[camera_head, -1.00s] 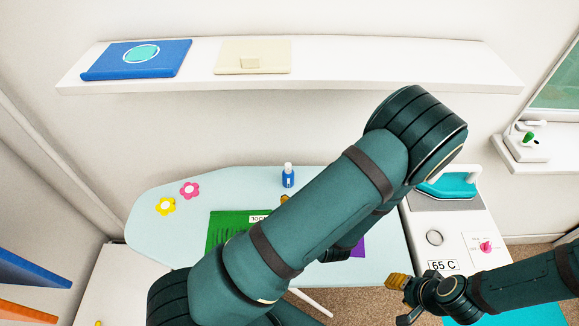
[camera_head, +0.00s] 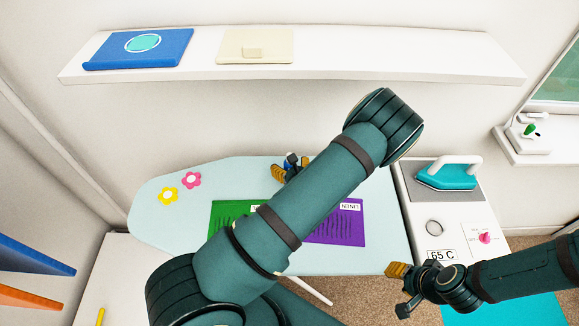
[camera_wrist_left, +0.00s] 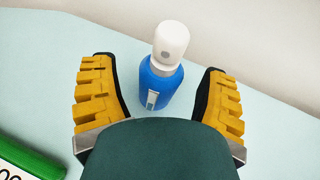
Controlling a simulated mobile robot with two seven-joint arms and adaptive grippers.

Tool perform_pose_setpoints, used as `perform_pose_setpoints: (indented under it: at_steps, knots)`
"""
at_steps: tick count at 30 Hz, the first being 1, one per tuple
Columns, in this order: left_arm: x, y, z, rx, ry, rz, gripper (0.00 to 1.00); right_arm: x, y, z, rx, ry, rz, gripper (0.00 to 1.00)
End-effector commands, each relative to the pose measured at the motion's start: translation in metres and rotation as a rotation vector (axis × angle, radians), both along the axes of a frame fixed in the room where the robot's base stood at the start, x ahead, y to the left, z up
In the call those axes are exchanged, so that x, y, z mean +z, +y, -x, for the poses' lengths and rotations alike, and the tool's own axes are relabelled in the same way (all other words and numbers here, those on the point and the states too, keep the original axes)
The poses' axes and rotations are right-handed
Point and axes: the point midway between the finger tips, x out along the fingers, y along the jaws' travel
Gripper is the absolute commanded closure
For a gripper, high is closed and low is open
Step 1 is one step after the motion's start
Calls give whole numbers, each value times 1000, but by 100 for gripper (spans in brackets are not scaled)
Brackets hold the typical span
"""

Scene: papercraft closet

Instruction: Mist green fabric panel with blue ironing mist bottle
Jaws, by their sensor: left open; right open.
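The blue mist bottle (camera_wrist_left: 160,85) with its white cap stands on the pale ironing board between the open yellow fingers of my left gripper (camera_wrist_left: 158,72), with gaps on both sides. In the head view my left gripper (camera_head: 291,169) is at the board's back part and mostly hides the bottle. The green fabric panel (camera_head: 228,210) lies flat on the board in front of it, partly covered by my left arm. Its corner also shows in the left wrist view (camera_wrist_left: 30,158). My right gripper (camera_head: 400,290) is open and empty at the lower right.
A purple panel (camera_head: 345,225) marked LINEN lies right of the green one on the ironing board (camera_head: 150,215). A teal iron (camera_head: 446,176) sits on a white stand reading 65 C. Pink and yellow flowers mark the board's left end. A shelf (camera_head: 350,60) runs behind.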

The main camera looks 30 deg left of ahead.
Motion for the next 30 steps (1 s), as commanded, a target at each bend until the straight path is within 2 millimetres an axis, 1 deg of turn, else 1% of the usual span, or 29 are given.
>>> perform_pose_setpoints:
  at_steps: [3, 10, 11, 12, 14, 15, 17, 30]
  knots:
    - [-3, 7, -5, 1, 0, 1, 26, 0, 0, 0, 0, 0, 0, 59]
    - [-4, 7, -6, 0, 1, 2, 26, 0, 0, 0, 0, 0, 0, 59]
    - [-4, 7, -6, 0, 1, 2, 28, 0, 0, 0, 0, 0, 0, 59]
    - [-4, 7, -6, 0, 1, 2, 42, 0, 0, 0, 0, 0, 0, 59]
    - [-4, 7, -6, 0, 1, 2, 63, 0, 0, 0, 0, 0, 0, 59]
    - [-4, 7, -6, 0, 1, 2, 77, 0, 0, 0, 0, 0, 0, 59]
    - [-4, 7, -6, 0, 1, 2, 98, 0, 0, 0, 0, 0, 0, 59]
    - [-2, 7, -6, 0, 0, 1, 99, 1, 0, 0, 0, 0, 0, 59]
